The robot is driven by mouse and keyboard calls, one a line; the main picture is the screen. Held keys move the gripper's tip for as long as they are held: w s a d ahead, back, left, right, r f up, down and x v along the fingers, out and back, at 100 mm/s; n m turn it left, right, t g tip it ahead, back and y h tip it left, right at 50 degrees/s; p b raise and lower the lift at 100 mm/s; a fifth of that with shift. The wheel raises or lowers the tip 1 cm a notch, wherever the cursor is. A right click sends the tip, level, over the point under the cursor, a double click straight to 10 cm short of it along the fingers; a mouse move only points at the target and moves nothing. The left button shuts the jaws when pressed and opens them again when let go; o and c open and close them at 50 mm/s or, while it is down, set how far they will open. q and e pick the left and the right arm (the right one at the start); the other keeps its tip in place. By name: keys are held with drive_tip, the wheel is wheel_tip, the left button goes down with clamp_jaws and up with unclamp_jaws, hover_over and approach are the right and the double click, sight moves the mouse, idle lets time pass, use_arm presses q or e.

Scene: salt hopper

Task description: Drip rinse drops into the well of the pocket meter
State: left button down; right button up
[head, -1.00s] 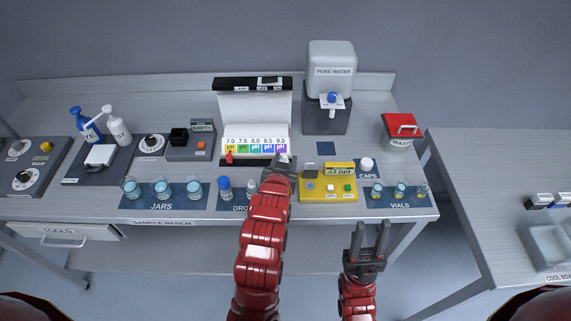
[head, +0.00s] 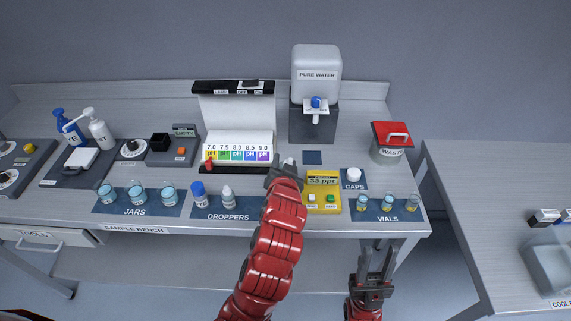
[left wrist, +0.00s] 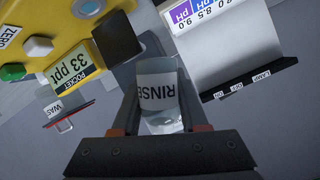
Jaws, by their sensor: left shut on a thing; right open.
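The yellow pocket meter (head: 337,204) stands on the bench and its display reads 33 ppt. It also shows at upper left in the left wrist view (left wrist: 72,37). My left gripper (head: 285,172) is shut on the clear rinse bottle (left wrist: 160,92), beside the meter's left side, and my arm hides that side in the head view. The bottle's label reads RINSE; no drop is visible. My right gripper (head: 376,258) is open and empty in front of the bench.
The dropper mat (head: 243,210) holds a blue-capped (head: 198,194) and a white-capped bottle (head: 228,198). The pH chart stand (head: 237,130) and water dispenser (head: 315,120) are behind. Caps, vials (head: 388,203) and the waste bin (head: 390,145) are right of the meter.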

use_arm(q)
drive_tip(key=shift+a+f+m+t+y, duration=0.2)
drive_tip(key=shift+a+m+t+y, duration=0.15)
drive_tip(key=shift+m+y, duration=0.45)
drive_tip(key=shift+w+a+r+m+t+y+b, duration=0.1)
drive_tip(key=shift+a+r+m+t+y+b, duration=0.5)
drive_tip(key=shift+m, duration=1.65)
drive_tip(key=shift+w+a+f+m+t+y+b, duration=0.15)
drive_tip(key=shift+m+t+b, duration=0.75)
drive_tip(key=shift+m, duration=1.3)
drive_tip(key=shift+s+a+r+m+t+y+b, duration=0.1)
drive_tip(key=shift+a+r+m+t+y+b, duration=0.5)
drive_tip(key=shift+m, duration=1.65)
drive_tip(key=shift+d+f+t, duration=0.25)
drive_tip(key=shift+d+f, duration=0.05)
drive_tip(key=shift+f, duration=0.05)
